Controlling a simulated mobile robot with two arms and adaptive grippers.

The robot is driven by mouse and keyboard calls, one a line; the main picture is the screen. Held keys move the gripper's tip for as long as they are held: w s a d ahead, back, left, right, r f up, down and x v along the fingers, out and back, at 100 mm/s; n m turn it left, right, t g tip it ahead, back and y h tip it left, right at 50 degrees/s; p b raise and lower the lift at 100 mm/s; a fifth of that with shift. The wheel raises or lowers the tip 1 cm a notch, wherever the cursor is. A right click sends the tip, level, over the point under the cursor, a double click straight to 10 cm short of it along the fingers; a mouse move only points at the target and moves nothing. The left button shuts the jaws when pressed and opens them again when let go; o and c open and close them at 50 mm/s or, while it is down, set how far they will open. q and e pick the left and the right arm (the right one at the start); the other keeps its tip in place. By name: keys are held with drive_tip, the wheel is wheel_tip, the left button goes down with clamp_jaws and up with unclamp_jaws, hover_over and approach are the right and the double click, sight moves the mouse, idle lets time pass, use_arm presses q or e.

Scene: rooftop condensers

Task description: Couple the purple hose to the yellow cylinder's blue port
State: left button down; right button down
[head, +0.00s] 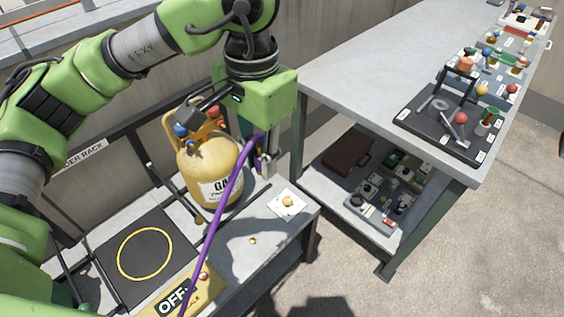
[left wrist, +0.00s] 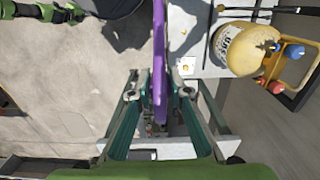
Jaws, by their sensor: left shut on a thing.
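The yellow gas cylinder (head: 212,168) stands on the low bench, with a collar handle and red valve parts on top. Its blue port (head: 181,131) faces left; a blue part also shows in the left wrist view (left wrist: 274,46). My left gripper (head: 264,168) is to the right of the cylinder, apart from the blue port. It is shut on the purple hose (left wrist: 159,60), which runs between its fingers. In the head view the hose (head: 222,205) hangs down toward the front. The hose end is hard to make out behind the gripper. My right gripper is not in view.
A black mat with a yellow ring (head: 145,254) lies on the bench at left. A yellow box marked OFF (head: 190,292) sits at its front. A white card (head: 287,204) lies at right. A grey table (head: 370,60) holding trays stands beyond.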

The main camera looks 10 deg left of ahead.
use_arm(q)
wheel_tip(320, 180, up, 3)
drive_tip(key=s+a+n, duration=0.2)
drive_tip(key=n, duration=0.1)
drive_tip(key=w+d+n, duration=0.4)
drive_tip(key=w+d, duration=0.4)
drive_tip(key=d, duration=0.1)
drive_tip(key=shift+d, duration=0.3)
drive_tip(key=shift+r, duration=0.1)
idle(0.3)
drive_tip(key=c, duration=2.6)
unclamp_jaws()
clamp_jaws()
drive_tip(key=shift+a, duration=0.1)
